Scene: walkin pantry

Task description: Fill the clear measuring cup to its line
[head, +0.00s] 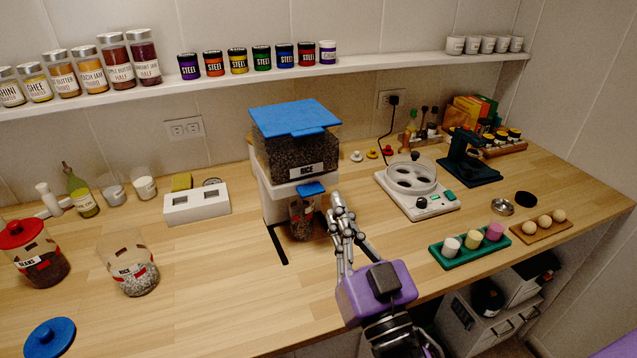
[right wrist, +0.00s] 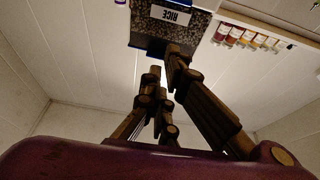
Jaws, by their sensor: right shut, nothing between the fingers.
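A dispenser with a clear hopper (head: 290,155) of dark grains, labelled RICE, stands on the counter under a blue lid. The hopper also shows in the right wrist view (right wrist: 195,20). A clear cup (head: 301,222) with red marks stands below its blue lever (head: 311,190). Dark grains show in the cup; their level against any line is unclear. My right gripper (head: 338,203) is shut and empty, just right of the lever and cup; I cannot tell whether it touches the lever. It also shows in the right wrist view (right wrist: 163,62). My left gripper is out of view.
Left are a clear jar (head: 132,270) labelled RICE and a red-lidded jar (head: 32,255). A blue lid (head: 48,338) lies in front. The front centre-left counter is clear.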

